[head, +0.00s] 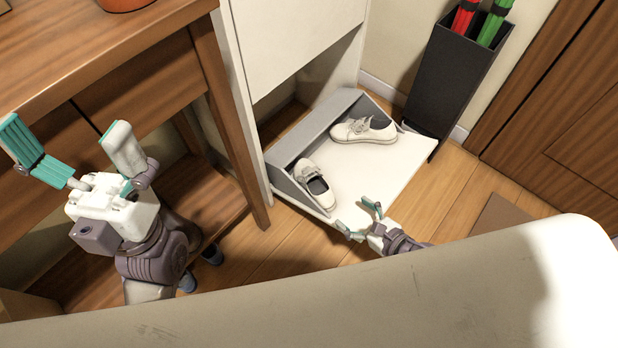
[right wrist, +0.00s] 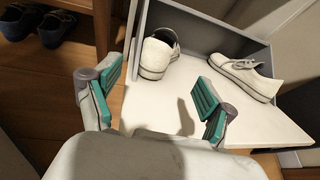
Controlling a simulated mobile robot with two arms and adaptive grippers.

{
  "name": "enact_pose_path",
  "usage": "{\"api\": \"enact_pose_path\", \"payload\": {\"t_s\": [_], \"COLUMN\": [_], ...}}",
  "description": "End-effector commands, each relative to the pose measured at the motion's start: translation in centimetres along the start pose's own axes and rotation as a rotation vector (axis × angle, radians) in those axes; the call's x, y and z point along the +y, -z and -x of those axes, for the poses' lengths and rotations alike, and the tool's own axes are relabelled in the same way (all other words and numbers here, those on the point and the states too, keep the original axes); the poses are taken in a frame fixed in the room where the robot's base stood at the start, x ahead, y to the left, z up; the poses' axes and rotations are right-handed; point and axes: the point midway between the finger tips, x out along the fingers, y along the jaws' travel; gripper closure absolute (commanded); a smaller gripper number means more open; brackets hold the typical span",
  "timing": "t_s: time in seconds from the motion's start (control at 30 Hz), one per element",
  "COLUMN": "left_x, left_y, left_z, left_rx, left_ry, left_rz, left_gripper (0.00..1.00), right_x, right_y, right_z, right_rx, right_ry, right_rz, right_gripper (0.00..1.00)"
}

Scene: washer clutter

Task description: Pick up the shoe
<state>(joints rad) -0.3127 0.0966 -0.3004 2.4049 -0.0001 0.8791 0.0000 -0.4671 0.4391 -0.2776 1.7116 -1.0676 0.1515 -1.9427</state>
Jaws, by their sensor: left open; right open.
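Two white lace-up shoes rest on the white flap of an open tilt-out shoe cabinet (head: 395,170). The nearer-left shoe (head: 316,184) also shows in the right wrist view (right wrist: 158,55), heel toward me. The other shoe (head: 363,131) lies further back to the right, sideways on, and shows in the right wrist view (right wrist: 245,76). My right gripper (head: 359,218) is open and empty at the flap's front edge, apart from both shoes. In the right wrist view the nearer-left shoe is ahead, between the open fingers (right wrist: 157,80). My left gripper (head: 66,138) is open and empty, raised at the wooden table.
A black umbrella stand (head: 447,75) with red and green umbrellas stands behind right. The flap has grey raised walls (head: 315,135).

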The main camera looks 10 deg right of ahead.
Motion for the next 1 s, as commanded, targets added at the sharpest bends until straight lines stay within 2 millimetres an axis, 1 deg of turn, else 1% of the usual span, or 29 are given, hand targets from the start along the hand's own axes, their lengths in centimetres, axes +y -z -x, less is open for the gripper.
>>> {"api": "enact_pose_path", "payload": {"t_s": [0.03, 0.1, 0.2, 0.47, 0.6, 0.7, 0.8, 1.0], "left_x": [0.0, 0.0, 0.0, 0.0, 0.0, 0.0, 0.1, 0.0], "left_y": [-0.1, -0.1, -0.2, -0.3, -0.5, -0.6, -0.6, -0.4], "left_z": [0.0, 0.0, -0.1, -0.2, 0.0, -0.3, -0.8, -1.2], "left_rx": [0.005, 0.010, 0.016, 0.022, 0.031, 0.044, 0.054, 0.068], "left_ry": [-0.002, -0.004, -0.006, -0.011, -0.017, -0.024, -0.028, -0.023], "left_rz": [-0.001, -0.001, -0.002, -0.003, -0.005, -0.006, -0.008, -0.009], "left_gripper": [0.00, 0.00, 0.00, 0.00, 0.00, 0.00, 0.00, 0.00], "right_x": [-0.1, -0.1, 0.0, -0.1, -0.1, 0.0, -0.1, 0.0], "right_y": [0.0, 0.0, 0.0, 0.1, 0.2, 0.2, 0.1, 0.1], "right_z": [-1.3, -2.6, -4.1, -6.1, -8.4, -9.7, -10.4, -10.4], "right_rx": [-0.003, -0.003, -0.002, -0.002, -0.002, -0.001, -0.001, 0.001], "right_ry": [0.000, 0.001, 0.000, 0.001, 0.001, 0.001, 0.002, 0.001], "right_rz": [0.001, 0.001, -0.002, -0.002, -0.001, -0.003, -0.004, -0.004], "right_gripper": [0.18, 0.18, 0.18, 0.18, 0.18, 0.18, 0.18, 0.18]}}
